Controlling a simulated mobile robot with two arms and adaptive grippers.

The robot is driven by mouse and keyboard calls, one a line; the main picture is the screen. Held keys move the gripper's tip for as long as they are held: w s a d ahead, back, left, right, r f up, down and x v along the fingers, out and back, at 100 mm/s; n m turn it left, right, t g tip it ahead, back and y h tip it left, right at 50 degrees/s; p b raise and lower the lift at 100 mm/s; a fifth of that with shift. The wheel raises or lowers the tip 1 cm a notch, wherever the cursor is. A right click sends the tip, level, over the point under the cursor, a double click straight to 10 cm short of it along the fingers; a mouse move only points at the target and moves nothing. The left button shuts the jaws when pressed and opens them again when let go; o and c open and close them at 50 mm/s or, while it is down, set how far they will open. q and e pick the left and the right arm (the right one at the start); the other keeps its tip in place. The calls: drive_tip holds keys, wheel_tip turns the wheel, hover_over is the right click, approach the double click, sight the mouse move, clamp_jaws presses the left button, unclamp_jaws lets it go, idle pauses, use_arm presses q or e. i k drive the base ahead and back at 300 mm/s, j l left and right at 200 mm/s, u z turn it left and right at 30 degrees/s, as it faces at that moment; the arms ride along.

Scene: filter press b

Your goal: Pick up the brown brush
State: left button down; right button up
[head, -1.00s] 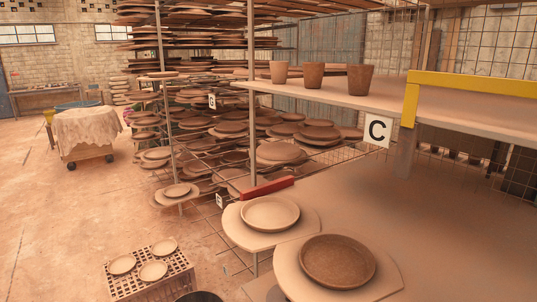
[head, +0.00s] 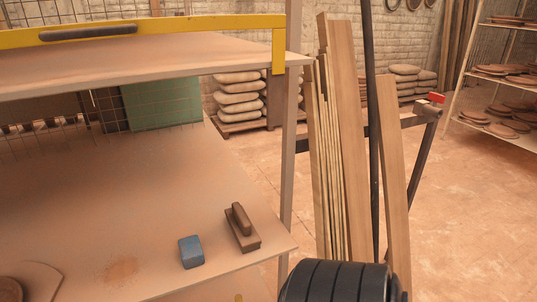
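The brown brush (head: 242,229) lies on the lower shelf board (head: 150,190), close to its right end. It has a flat block base and a raised handle on top. A blue block (head: 191,252) lies just left of it, apart from it. Neither of my grippers shows in the head view. A black ribbed rounded shape stands at the bottom, right of the shelf; I cannot tell what it is.
An upper shelf (head: 150,62) with a yellow rail (head: 150,27) overhangs the back of the lower board. A shelf post (head: 289,140) stands behind the brush. Wooden planks (head: 345,140) lean to the right. Open floor (head: 470,210) lies beyond them.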

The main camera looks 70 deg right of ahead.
sight(247, 237)
drive_tip(key=z, duration=1.9)
